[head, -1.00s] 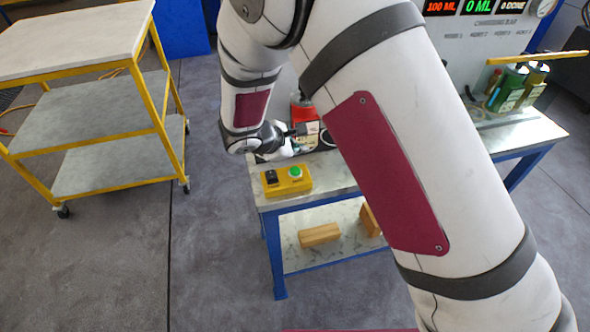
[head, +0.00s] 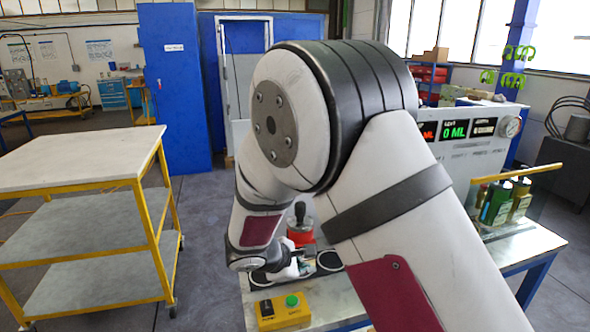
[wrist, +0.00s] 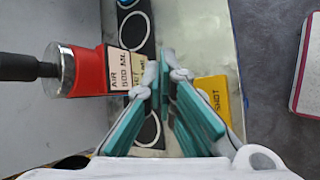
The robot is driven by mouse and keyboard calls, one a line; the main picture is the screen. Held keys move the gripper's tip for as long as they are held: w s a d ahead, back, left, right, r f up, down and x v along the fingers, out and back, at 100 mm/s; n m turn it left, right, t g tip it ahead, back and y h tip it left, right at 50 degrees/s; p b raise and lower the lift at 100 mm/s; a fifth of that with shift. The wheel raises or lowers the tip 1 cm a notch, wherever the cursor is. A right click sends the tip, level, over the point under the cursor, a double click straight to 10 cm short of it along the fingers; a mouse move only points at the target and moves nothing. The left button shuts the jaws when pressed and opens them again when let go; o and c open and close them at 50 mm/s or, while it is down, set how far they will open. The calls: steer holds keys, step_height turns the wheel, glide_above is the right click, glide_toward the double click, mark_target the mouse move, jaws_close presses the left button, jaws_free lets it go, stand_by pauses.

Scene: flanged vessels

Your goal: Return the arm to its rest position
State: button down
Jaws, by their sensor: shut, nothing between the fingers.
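My gripper (wrist: 164,78) shows in the wrist view with its teal-padded fingers close together and nothing held. It hangs over the metal bench top (wrist: 212,40). In the head view my gripper (head: 296,268) is small and partly hidden behind my wrist, low over the bench beside a red vessel (head: 301,234) with a black knob. In the wrist view the red vessel (wrist: 88,72) lies to the left of the fingers, apart from them, with a label reading AIR 500 ML. My arm is bent, its elbow high in the head view.
A yellow button box (head: 283,309) with a green button sits at the bench's front left; it also shows in the wrist view (wrist: 212,92). A shelved cart (head: 80,160) stands left, with clear floor between.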

steer(key=s+d+r+m+g+y, duration=0.1)
steer(key=s+d+r+m, duration=0.45)
steer(key=d+r, duration=0.3)
steer(key=s+d+r+m+g, duration=0.2)
steer(key=s+d+r+m, duration=0.2)
steer(key=s+d+r, duration=0.4)
steer(key=s+r+m+t+y+b, duration=0.1)
steer(key=s+r+m+y, duration=0.1)
steer(key=s, duration=0.5)
steer(key=s+r+m+t+y, duration=0.1)
steer(key=s+r+m+y, duration=0.1)
steer(key=s+r+m, duration=0.2)
steer(key=s+m, duration=0.2)
steer(key=s, duration=0.1)
steer(key=shift+s+d+r+y+b, duration=0.2)
steer(key=shift+s+d+y+b, duration=0.1)
steer(key=shift+s+y+b, duration=0.1)
